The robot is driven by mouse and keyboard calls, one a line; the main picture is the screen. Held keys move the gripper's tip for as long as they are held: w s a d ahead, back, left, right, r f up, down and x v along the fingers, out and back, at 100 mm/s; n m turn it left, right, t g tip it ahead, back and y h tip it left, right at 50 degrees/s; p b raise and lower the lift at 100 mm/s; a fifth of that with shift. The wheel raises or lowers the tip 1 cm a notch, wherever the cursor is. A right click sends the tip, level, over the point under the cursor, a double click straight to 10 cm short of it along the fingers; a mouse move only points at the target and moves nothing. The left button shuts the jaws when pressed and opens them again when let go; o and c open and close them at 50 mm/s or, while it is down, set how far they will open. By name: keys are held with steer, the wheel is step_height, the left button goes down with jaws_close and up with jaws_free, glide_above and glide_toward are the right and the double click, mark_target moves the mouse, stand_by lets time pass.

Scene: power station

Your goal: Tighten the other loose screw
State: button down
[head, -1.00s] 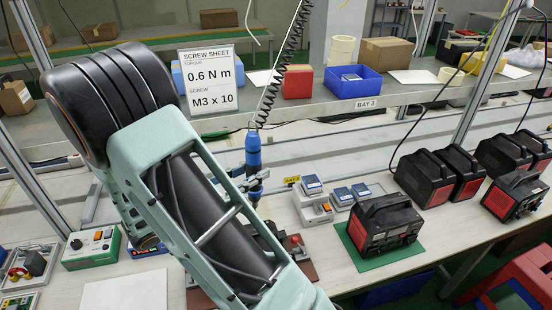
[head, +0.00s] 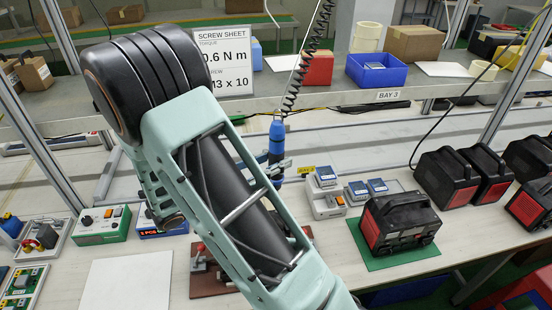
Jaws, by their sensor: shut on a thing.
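A blue electric screwdriver (head: 277,140) hangs upright on a black coiled cord above the bench. The bit's tip is hard to make out. Behind and below my arm, a brown-red fixture board (head: 204,284) lies on the bench, mostly hidden. The screw sheet (head: 226,74) reads 0.6 N m and M3 x 10, its left side partly covered by my arm. No loose screw can be made out.
A black and red power station (head: 400,222) stands on a green mat right of centre. Small grey and blue units (head: 326,194) stand left of it. A green control box (head: 102,224) and a blank white sheet (head: 128,280) are at left. The shelf (head: 420,88) crosses behind.

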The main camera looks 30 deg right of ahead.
step_height(320, 180, down, 3)
steer(key=shift+f+b, duration=0.1)
steer(key=shift+b, duration=0.8)
steer(key=shift+r, duration=0.35)
